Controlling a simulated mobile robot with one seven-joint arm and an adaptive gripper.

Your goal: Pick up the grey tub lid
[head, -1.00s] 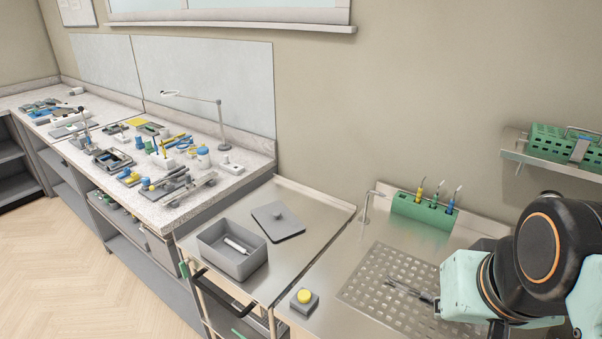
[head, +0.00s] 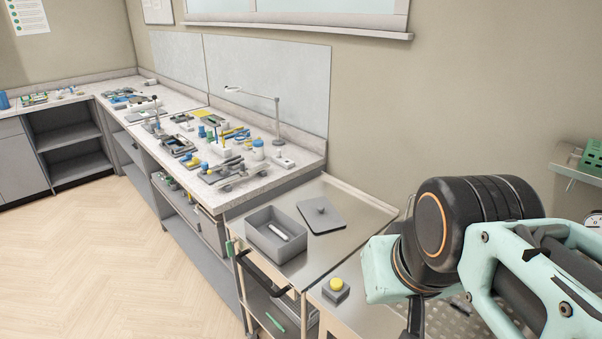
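The grey tub lid (head: 322,215) lies flat on the steel cart top, knob upward. It is just behind and to the right of the open grey tub (head: 263,245), apart from it. A white cylindrical item (head: 279,232) lies inside the tub. My gripper (head: 414,325) is at the bottom of the view, right of the lid and nearer the camera. Only a dark part of it shows below my wrist, and its fingertips are cut off or hidden, so its opening cannot be seen.
A grey box with a yellow button (head: 336,288) stands in front of the lid, left of my gripper. The long counter (head: 232,201) at left is crowded with tools and a lamp (head: 262,97). The steel around the lid (head: 355,228) is clear.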

